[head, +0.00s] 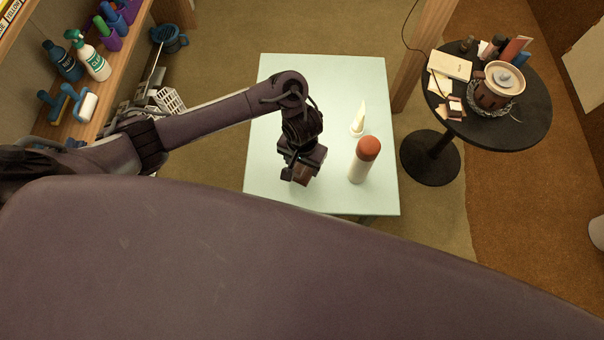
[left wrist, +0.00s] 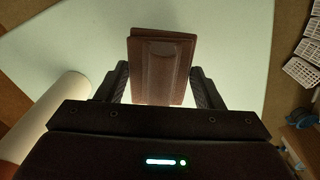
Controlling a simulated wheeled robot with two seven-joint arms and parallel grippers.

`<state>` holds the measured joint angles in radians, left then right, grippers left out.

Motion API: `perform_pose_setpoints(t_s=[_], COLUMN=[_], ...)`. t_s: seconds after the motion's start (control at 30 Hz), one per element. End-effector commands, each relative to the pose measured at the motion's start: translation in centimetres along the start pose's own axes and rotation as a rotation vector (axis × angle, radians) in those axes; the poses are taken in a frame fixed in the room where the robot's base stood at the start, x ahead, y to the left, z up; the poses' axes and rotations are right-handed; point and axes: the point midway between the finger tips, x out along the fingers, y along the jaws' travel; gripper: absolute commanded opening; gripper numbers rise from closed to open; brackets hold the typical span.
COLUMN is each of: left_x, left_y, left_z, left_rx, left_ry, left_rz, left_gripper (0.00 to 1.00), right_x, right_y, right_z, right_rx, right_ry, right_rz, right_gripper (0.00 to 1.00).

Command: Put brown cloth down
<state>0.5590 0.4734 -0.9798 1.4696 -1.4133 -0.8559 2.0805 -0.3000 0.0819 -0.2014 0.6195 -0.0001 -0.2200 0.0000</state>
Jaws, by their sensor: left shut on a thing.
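My left gripper (head: 298,178) is over the near part of a pale green table (head: 285,75). It is shut on the brown cloth (left wrist: 160,68), a folded, flat-looking block between its two fingers in the left wrist view. In the head view only a small part of the brown cloth (head: 303,173) shows below the gripper. The cloth is over the table top; I cannot tell whether it touches the surface. My right gripper is in neither view.
A round black side table (head: 530,115) with several items stands at the right. A shelf with bottles (head: 95,62) is at the left.

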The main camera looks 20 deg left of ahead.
Motion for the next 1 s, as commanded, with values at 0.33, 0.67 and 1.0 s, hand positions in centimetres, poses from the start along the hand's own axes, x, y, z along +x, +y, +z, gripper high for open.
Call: perform_pose_setpoints(t_s=[0.33,0.67,1.0], left_x=[4.3,4.6,4.9], left_y=[0.0,0.0,0.0], left_z=[0.0,0.0,0.0], left_rx=[0.000,0.001,0.000], left_ry=[0.000,0.002,0.002], left_rz=[-0.001,0.000,0.000], left_gripper=[0.43,0.43,0.83], right_x=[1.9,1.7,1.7], right_y=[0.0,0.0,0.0], right_z=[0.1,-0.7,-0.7], right_rx=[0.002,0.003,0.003], right_ry=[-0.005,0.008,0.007], right_rz=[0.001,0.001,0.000], right_gripper=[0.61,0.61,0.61])
